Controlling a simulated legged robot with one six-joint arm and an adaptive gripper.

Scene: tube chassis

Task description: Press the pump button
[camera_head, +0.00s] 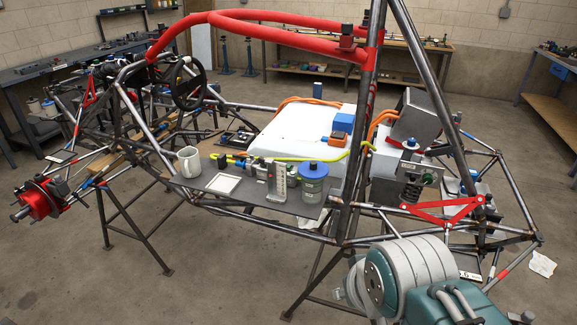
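A dark plate (245,198) lies on the near side rail of the tube chassis. On it stand a grey canister (314,188) with a blue cap (313,168) and, to its left, an upright pale column (279,180) with dark marks. Blue and dark fittings (237,163) and a yellow hose (308,158) run behind them. I cannot tell which part is the pump button; the details are too small. My gripper does not show in this view, so its opening and its distance from the plate are hidden.
A white mug (189,162) and a pale framed piece (223,183) share the plate. A dark upright tube (352,190) rises right of the canister, and a red bar (270,28) arches above. A red suspension arm (443,211) lies at right. Open floor is at front left.

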